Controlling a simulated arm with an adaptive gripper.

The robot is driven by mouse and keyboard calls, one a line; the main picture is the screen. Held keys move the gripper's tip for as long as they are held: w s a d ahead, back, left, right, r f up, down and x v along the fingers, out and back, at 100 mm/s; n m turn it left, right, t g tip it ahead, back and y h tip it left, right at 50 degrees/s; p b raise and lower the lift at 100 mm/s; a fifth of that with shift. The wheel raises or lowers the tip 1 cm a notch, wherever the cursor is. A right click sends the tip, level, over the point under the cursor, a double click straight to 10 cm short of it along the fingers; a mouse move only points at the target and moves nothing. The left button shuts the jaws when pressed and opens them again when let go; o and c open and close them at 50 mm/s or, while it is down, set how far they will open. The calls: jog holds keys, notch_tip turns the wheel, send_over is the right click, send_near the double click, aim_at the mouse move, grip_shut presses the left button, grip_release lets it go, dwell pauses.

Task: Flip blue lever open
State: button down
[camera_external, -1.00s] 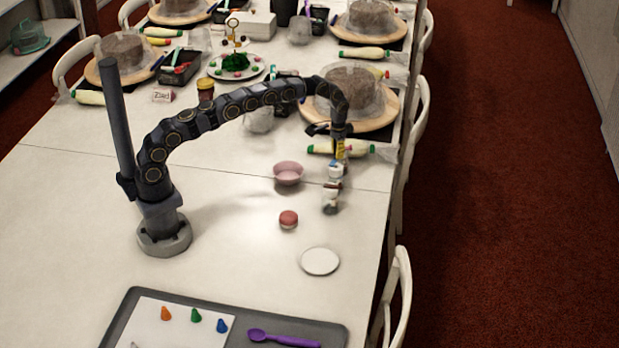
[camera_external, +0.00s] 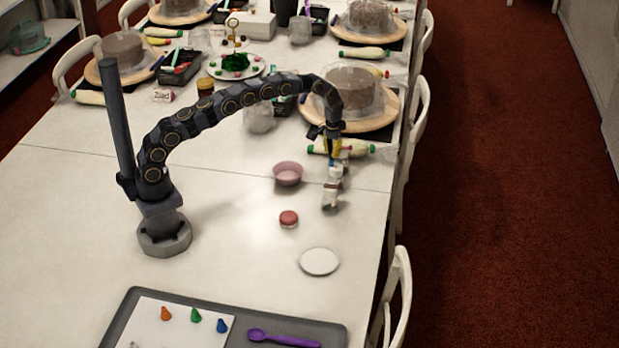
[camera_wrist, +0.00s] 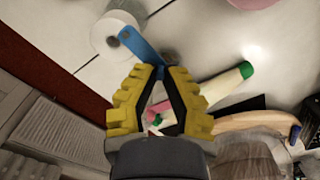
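The blue lever (camera_wrist: 141,45) shows in the wrist view as a flat strip slanting down from a white round part (camera_wrist: 112,33). My gripper (camera_wrist: 160,70) is just below it, with its yellow fingers drawn close together at the tips. The lever's lower end meets the fingertips. I cannot tell whether it is pinched between them or only touched. In the external view my gripper (camera_external: 337,152) points down over a small white object (camera_external: 331,195) near the table's right edge. The lever cannot be made out there.
A pink bowl (camera_external: 288,173), a red round item (camera_external: 289,219) and a white disc (camera_external: 319,261) are nearby on the table. A green-capped pale bottle (camera_wrist: 227,82) lies close to my gripper. A covered cake (camera_external: 349,90) on a wooden turntable stands behind.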

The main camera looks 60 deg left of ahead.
jog(key=shift+s+f, duration=0.1)
jog(key=shift+f, duration=0.05)
jog(key=c, duration=1.1)
grip_release()
notch_tip(320, 180, up, 12)
jog(key=shift+r, duration=0.1)
